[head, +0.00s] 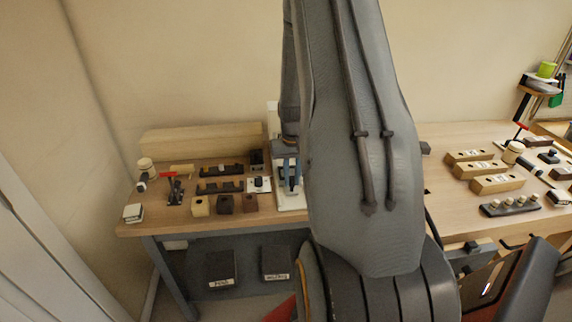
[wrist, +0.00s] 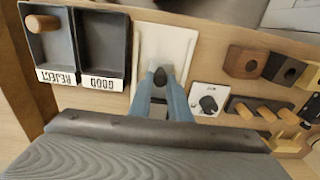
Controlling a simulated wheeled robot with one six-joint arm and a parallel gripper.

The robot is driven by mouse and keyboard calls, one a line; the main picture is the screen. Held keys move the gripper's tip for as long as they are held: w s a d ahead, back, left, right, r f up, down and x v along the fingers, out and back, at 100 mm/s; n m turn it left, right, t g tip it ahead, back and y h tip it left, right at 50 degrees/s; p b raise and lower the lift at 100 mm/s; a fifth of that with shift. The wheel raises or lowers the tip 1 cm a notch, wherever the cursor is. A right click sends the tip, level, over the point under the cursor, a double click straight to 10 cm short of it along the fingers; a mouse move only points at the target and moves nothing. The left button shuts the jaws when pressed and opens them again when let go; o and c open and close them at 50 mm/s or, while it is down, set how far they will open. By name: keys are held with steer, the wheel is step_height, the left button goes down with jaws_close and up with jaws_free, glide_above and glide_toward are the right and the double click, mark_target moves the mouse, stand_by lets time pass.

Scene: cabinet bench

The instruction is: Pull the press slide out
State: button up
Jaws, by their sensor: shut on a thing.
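The press is partly visible as a white base plate (wrist: 165,45) on the bench in the wrist view. A dark rounded knob (wrist: 159,76), which seems to belong to the press slide, sits between the blue-grey fingertips of my gripper (wrist: 161,73). The gripper is shut on this knob. In the head view my gripper (head: 288,176) stands over the white press base (head: 292,202), and my arm hides most of the press. How far the slide is out cannot be seen.
Beside the press are a REJECT tray (wrist: 48,45) holding a wooden peg, and a GOOD tray (wrist: 102,42). On the other side are a white switch box (wrist: 209,99), holed blocks (wrist: 245,62) and a dark rack of pegs (wrist: 262,108). A long wooden beam (head: 200,140) lies behind.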

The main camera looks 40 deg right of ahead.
steer(key=shift+s+a, duration=0.15)
steer(key=shift+s, duration=0.05)
stand_by(0.3)
steer(key=shift+s+a+r+p, duration=0.1)
steer(key=shift+s+a+p, duration=0.35)
steer(key=shift+s, duration=0.25)
steer(key=shift+s+a+p, duration=0.4)
steer(key=shift+s, duration=0.35)
steer(key=shift+s+a+p, duration=0.3)
steer(key=shift+s+p, duration=0.05)
steer(key=shift+s, duration=0.1)
steer(key=o, duration=0.8)
steer(key=shift+c, duration=0.2)
